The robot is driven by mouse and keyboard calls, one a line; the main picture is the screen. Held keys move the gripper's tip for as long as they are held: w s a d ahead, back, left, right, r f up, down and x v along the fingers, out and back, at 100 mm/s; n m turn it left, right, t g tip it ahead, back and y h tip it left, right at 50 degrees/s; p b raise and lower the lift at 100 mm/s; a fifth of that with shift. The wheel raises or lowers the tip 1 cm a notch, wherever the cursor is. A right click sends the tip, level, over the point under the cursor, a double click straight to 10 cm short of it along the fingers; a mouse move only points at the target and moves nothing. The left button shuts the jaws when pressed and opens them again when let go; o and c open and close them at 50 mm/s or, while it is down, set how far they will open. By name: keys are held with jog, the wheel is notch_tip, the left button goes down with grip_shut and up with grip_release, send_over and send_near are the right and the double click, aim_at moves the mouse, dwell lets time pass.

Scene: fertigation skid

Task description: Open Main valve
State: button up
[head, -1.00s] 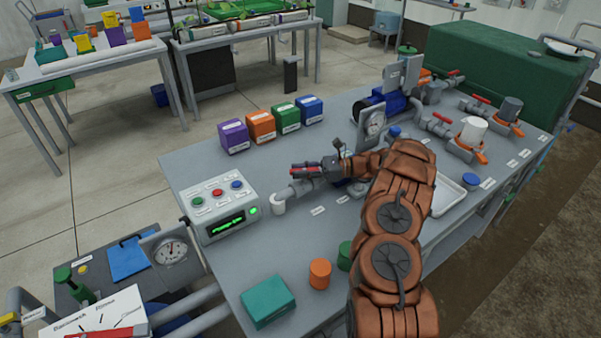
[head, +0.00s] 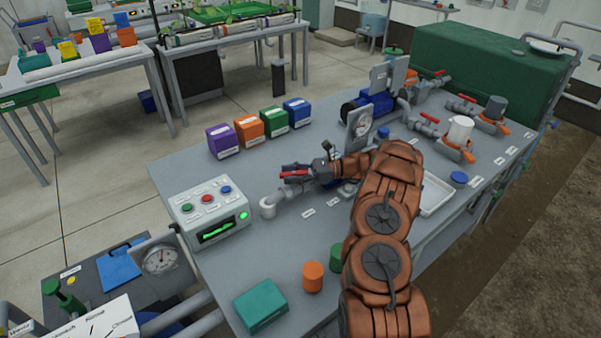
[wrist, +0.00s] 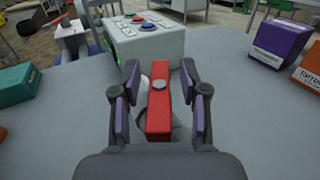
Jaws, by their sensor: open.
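A red valve lever (wrist: 158,115) lies between the two fingers of my gripper in the wrist view, pointing away from the wrist, with a grey bolt head on it. In the head view the red lever (head: 293,168) sits above the grey pipe (head: 288,193) and looks roughly in line with it. My gripper (wrist: 160,82) is open, with one finger on each side of the lever and a visible gap at both sides. It is low over the bench in the head view (head: 298,175). The valve body is mostly hidden by the lever and gripper; no label on it is readable.
A control box (head: 208,212) with coloured buttons stands just beyond the pipe's white end (head: 268,207). Purple (head: 222,141), orange, green and blue boxes line the far edge. A gauge (head: 360,127) stands near my wrist. The front-left bench top holds a teal box (head: 260,305).

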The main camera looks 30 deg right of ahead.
jog(key=v, duration=1.1)
jog(key=shift+d, duration=0.4)
dwell(0.3)
jog(key=shift+s, duration=0.1)
jog(key=shift+a+r, duration=0.1)
jog(key=shift+r, duration=0.05)
